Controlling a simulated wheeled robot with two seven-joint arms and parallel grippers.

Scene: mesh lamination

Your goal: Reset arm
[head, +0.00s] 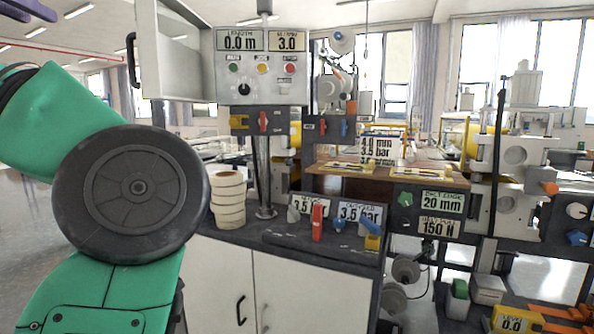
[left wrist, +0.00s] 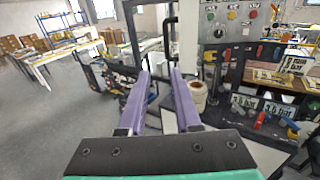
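My right arm and gripper show in neither view.
A control panel (head: 262,75) with displays and knobs stands above the cabinet. A stack of pale rolls (head: 228,200) sits on the cabinet top, close right of my left arm. Red and blue levers line the front. Open floor (left wrist: 50,125) lies left.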

